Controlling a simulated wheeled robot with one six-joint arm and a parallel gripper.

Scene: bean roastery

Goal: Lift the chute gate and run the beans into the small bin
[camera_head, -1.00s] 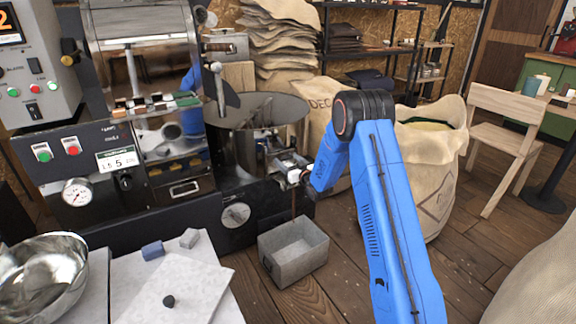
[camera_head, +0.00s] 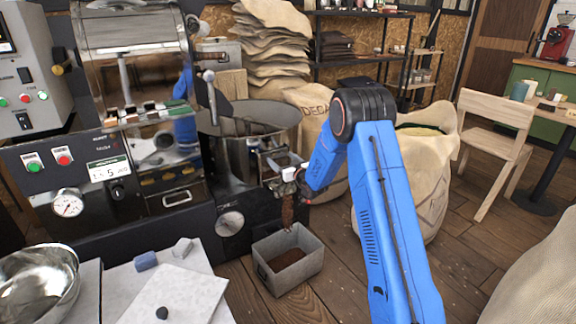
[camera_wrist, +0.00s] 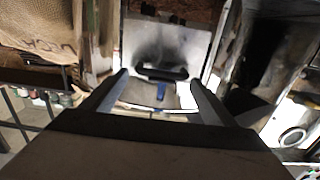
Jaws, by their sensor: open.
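Brown beans (camera_head: 288,212) run in a stream from the chute below the round cooling pan (camera_head: 262,117). They fall into the small grey bin (camera_head: 312,262) on the floor, where a brown layer covers its bottom. My gripper (camera_head: 288,174) is at the chute front, in front of the gate. In the wrist view, my open fingers (camera_wrist: 160,88) stand either side of a dark bar-like handle (camera_wrist: 161,72) on a pale metal plate, which looks like the chute gate (camera_wrist: 150,42). Brown beans show beyond the plate's top edge. I cannot tell whether the fingers touch the handle.
The roaster (camera_head: 150,110) with its controls stands at left. A pale worktop (camera_head: 190,295) with small blocks and a metal bowl (camera_head: 38,285) is at front left. An open sack (camera_head: 425,170) and a wooden chair (camera_head: 497,135) stand at right.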

